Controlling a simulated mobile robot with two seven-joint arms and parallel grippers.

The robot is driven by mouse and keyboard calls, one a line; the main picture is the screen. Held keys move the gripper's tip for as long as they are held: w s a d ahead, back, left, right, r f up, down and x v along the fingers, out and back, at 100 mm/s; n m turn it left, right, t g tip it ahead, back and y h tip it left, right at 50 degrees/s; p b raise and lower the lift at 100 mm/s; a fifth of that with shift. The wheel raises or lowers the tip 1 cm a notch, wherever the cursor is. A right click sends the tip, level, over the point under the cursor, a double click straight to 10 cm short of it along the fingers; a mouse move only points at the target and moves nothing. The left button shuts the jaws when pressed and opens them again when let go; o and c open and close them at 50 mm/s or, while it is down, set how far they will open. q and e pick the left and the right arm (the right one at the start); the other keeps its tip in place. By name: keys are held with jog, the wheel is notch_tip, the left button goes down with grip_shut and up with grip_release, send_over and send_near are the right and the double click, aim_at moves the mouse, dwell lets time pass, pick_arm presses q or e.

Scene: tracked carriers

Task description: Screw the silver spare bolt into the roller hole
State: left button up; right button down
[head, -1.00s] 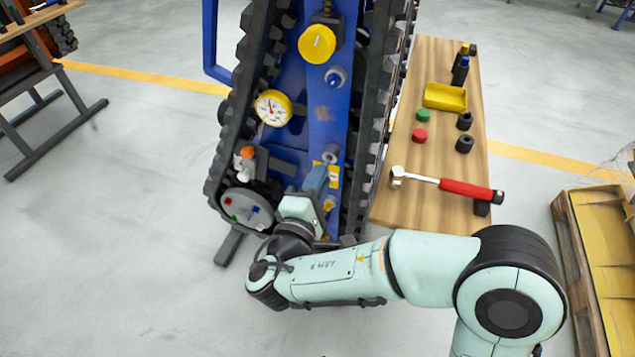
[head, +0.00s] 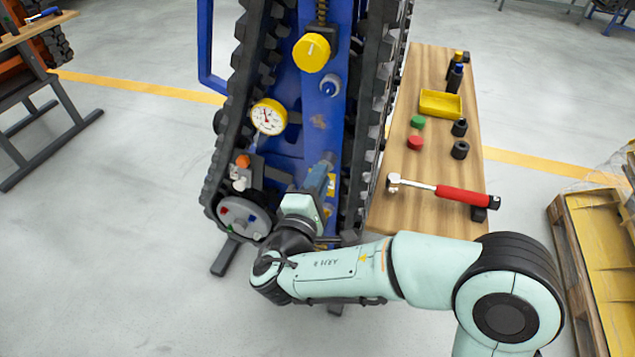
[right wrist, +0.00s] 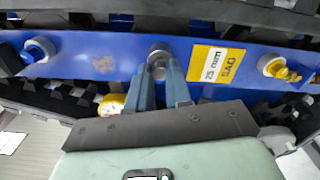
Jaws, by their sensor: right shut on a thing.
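My right gripper (head: 326,164) reaches up to the blue frame plate of the tracked carrier (head: 318,125). In the right wrist view its two fingers (right wrist: 158,70) are shut on a round silver piece, the silver bolt (right wrist: 158,54), which sits at the plate. The roller hole is hidden behind the bolt and fingers, so I cannot tell how deep the bolt is. In the head view the fingers cover the bolt. My left gripper is not in view.
A yellow sag label (right wrist: 216,65) and a yellow plug (right wrist: 279,69) are beside the fingers. A dial gauge (head: 268,117) and yellow knob (head: 311,53) are higher up.

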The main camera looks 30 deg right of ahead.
jog(key=shift+w+d, duration=0.25)
jog(key=shift+d, duration=0.05)
jog(key=c, duration=1)
grip_release()
jog(key=shift+o, duration=0.2)
jog(key=p+v, duration=0.1)
jog(key=v, duration=1.2)
jog(key=shift+s+a, duration=0.1)
jog(key=shift+a, duration=0.05)
